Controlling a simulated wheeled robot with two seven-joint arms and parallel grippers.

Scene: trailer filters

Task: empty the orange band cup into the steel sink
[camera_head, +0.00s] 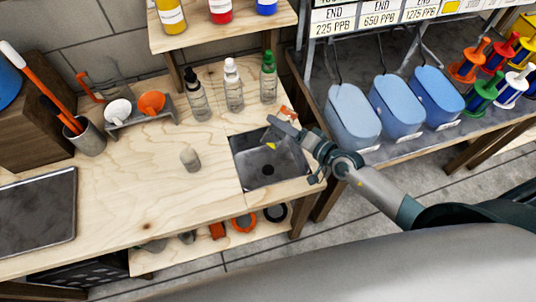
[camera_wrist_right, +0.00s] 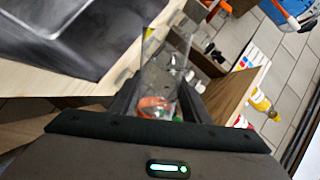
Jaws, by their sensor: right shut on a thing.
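The steel sink (camera_head: 250,172) is a dark square basin with a round drain, set in the wooden bench at its right front. My right gripper (camera_head: 283,126) is over the sink's back right edge, shut on the orange band cup (camera_head: 288,112). Only a bit of the cup's orange shows behind the jaws. In the right wrist view the cup (camera_wrist_right: 163,72) is clear, tilted between the dark fingers of the gripper (camera_wrist_right: 160,88), with orange near its lower part. Its contents cannot be made out. My left gripper is out of view.
Spray and dropper bottles (camera_head: 233,85) stand behind the sink. A small greyish cup (camera_head: 190,158) stands left of it on the bench. The bench between sink and dark tray (camera_head: 38,222) is mostly free.

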